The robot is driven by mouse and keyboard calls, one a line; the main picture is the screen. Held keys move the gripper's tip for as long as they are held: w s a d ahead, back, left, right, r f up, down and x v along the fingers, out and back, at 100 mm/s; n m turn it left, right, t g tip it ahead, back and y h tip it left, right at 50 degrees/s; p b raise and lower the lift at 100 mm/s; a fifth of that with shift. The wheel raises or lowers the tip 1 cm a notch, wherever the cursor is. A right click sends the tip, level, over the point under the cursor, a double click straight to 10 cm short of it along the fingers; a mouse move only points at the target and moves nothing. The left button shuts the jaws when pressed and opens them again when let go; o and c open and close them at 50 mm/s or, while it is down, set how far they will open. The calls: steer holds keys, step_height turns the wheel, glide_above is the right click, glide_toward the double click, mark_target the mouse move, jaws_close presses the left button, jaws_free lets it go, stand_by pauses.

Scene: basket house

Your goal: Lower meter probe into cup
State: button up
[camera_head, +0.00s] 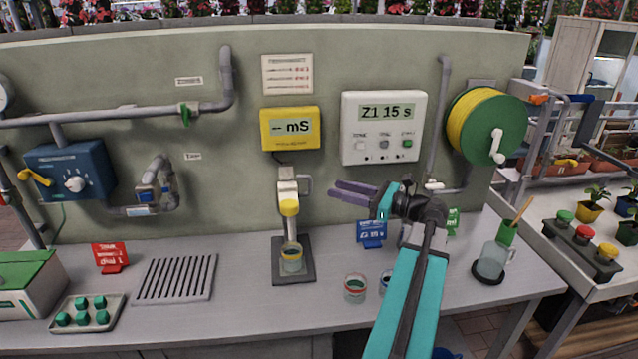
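The clear cup (291,260), with a yellowish band, stands on a dark base plate (279,276). Whether the probe's tip enters the cup is too small to tell. My gripper (335,189), with two purple fingers, is to the right of the probe and apart from it. The fingers point left with a gap between them, and nothing shows in them.
Two small cups stand on the bench: a red-rimmed one (355,288) and one partly hidden by my arm. A blue sign (371,233) stands behind them. A slotted drain (176,279) lies left of the base plate. A jug (492,262) is at right.

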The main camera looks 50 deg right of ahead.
steer(key=p+x, duration=0.1)
steer(key=x, duration=0.6)
steer(key=shift+w+p, duration=0.25)
steer(key=shift+p, duration=0.05)
steer(key=shift+a, duration=0.1)
jaws_close()
